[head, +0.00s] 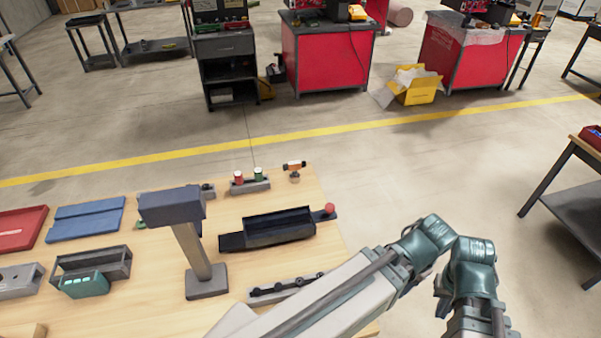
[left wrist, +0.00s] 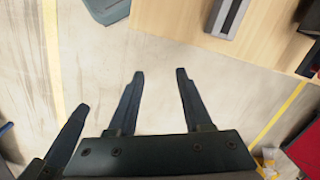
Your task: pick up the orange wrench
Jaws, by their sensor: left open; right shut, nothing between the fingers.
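I cannot make out an orange wrench for certain in either view. A small orange and white item (head: 294,167) stands at the far edge of the wooden table (head: 325,240) in the head view; its exact kind is too small to tell.
On the table are a grey post stand (head: 207,281), a dark tray (head: 265,229), a blue tray (head: 85,220), a red tray (head: 22,226) and a teal bin (head: 85,285). Red workbenches (head: 325,60) stand farther back.

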